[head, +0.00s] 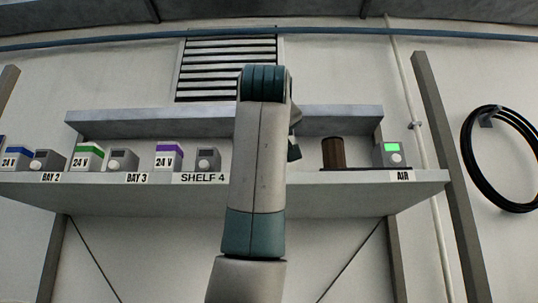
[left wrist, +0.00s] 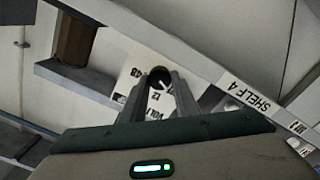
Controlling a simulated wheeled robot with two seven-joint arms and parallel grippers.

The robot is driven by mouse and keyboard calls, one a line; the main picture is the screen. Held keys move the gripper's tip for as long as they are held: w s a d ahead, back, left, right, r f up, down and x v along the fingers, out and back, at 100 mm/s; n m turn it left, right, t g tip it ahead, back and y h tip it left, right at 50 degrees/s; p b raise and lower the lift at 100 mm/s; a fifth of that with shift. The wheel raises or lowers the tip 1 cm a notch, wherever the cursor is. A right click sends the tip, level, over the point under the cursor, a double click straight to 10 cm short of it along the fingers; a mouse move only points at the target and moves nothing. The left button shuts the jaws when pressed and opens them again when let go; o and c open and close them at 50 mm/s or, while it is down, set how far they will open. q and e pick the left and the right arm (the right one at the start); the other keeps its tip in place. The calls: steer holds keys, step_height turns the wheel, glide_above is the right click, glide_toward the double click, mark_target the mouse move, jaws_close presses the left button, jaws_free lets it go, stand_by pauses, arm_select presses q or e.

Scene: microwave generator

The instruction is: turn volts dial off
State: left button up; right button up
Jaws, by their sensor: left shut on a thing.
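The volts dial (left wrist: 160,84) is a small dark round knob with a light pointer mark on a white face plate (left wrist: 132,77) with printed numbers and part of the word VOLTS, upside down in the left wrist view. My left gripper (left wrist: 159,75) is shut on the dial, one finger on each side. The exact pointer setting is hard to read. My right gripper is in neither view.
The shelf (head: 330,181) carries 24 V boxes (head: 168,159) and grey knob units (head: 208,160) at left. A brown cylinder (head: 333,153) and the AIR unit (head: 390,156) with a green screen stand at right. A black hose coil (head: 469,150) hangs far right.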

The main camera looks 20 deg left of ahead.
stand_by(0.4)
arm_select(q)
steer(key=o, duration=0.8)
